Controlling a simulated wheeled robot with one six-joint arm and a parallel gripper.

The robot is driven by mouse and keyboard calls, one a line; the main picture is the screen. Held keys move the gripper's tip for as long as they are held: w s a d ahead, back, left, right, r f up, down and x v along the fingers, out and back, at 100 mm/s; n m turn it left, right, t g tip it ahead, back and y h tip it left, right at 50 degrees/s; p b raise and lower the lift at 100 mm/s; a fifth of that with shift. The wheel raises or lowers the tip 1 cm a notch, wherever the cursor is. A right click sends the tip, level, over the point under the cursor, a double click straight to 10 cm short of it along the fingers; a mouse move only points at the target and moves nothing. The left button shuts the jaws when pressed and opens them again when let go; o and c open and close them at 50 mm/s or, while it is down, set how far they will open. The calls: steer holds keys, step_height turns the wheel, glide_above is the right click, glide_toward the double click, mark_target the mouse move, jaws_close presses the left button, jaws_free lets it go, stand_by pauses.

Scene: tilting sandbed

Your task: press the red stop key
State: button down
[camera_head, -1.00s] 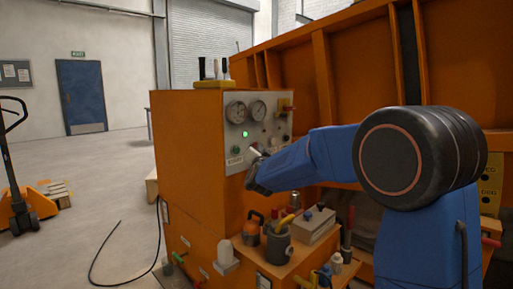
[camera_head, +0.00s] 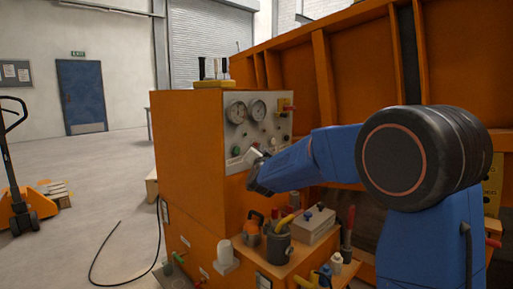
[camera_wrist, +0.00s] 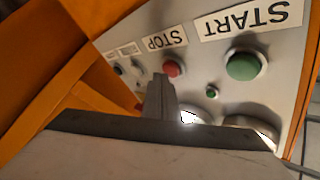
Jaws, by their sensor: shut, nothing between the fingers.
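The red stop key (camera_wrist: 174,68) shows in the wrist view below the upside-down STOP label (camera_wrist: 164,38). The larger green start key (camera_wrist: 242,66) is to its right, under the START label; it also shows in the head view (camera_head: 235,151). My gripper (camera_wrist: 161,82) is shut and empty. Its tip overlaps the red key's lower left edge in the wrist view; I cannot tell whether it touches. In the head view my gripper (camera_head: 251,156) is at the panel and hides the red key. A small green lamp (camera_wrist: 212,93) looks dark.
The grey control panel (camera_head: 262,134) carries two gauges (camera_head: 247,111) on an orange cabinet (camera_head: 188,150). Below it a shelf holds a dark mug (camera_head: 278,246), an orange-and-black item and a light box (camera_head: 314,224). The large orange bed wall stands behind my arm.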

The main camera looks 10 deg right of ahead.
steer(key=shift+s+d, duration=0.2)
steer(key=shift+s, duration=0.15)
steer(key=shift+s+d, duration=0.1)
steer(key=shift+s+d, duration=0.7)
steer(key=shift+s, duration=0.3)
steer(key=shift+s+d, duration=0.7)
steer(key=shift+s, duration=0.25)
steer(key=shift+s, duration=0.1)
steer(key=s+d+f+n+g+y, duration=0.1)
steer(key=s+f+g, duration=0.4)
steer(key=s, duration=1.3)
steer(key=s+d+f+n+g+y, duration=0.1)
steer(key=s+d+f+n+g, duration=0.2)
steer(key=s+f, duration=0.7)
steer(key=s+d+f+n+g+y, duration=0.1)
steer(key=s+f+n+g, duration=0.4)
steer(key=s, duration=2.1)
step_height(320, 180, down, 4)
steer(key=shift+d+r+g, duration=0.2)
steer(key=shift+d+g, duration=0.6)
steer(key=shift+d, duration=0.1)
